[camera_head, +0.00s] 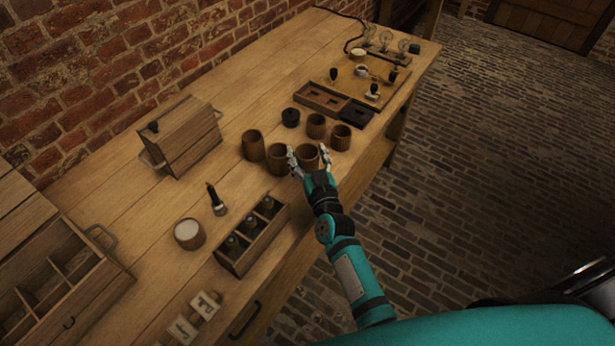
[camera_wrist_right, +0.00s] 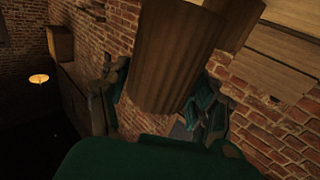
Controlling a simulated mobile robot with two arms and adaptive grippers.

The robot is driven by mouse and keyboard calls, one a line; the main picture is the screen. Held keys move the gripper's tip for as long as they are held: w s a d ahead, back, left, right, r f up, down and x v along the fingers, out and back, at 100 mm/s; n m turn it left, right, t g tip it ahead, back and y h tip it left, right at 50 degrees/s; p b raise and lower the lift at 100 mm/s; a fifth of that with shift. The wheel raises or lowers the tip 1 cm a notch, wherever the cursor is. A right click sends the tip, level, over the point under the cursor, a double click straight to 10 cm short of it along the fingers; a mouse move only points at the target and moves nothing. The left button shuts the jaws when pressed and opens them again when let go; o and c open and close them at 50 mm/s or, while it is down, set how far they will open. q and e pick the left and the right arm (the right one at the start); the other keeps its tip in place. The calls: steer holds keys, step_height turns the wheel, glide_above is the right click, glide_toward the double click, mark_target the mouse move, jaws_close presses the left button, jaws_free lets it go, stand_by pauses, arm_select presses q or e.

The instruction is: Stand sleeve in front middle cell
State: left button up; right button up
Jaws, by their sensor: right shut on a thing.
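A brown ribbed cylinder, apparently the sleeve (camera_wrist_right: 173,58), is upright between the fingers of my right gripper (camera_head: 308,160). My right gripper is shut on it, and its fingers also show low in the wrist view (camera_wrist_right: 160,110). In the head view the sleeve (camera_head: 306,153) is partly hidden by the fingers, in the front row of brown cups. One brown cup (camera_head: 277,159) is close on its left and another (camera_head: 340,137) on its right. Two more cups (camera_head: 253,146) (camera_head: 316,126) stand behind. I cannot tell whether its bottom touches anything. My left gripper is out of view.
A black round piece (camera_head: 290,117) sits behind the cups. A wooden rack with bottles (camera_head: 221,258), a white-topped pot (camera_head: 189,234) and a brush-like tool (camera_head: 216,200) are nearer. A closed wooden box (camera_head: 185,145) stands at the wall. Trays (camera_head: 322,103) lie beyond the cups.

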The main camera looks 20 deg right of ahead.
mark_target(308, 169)
step_height(308, 169, down, 5)
steer(key=b, duration=0.4)
steer(key=shift+f, duration=0.15)
steer(key=shift+f, duration=0.1)
steer(key=o, duration=0.7)
steer(key=shift+b, duration=0.3)
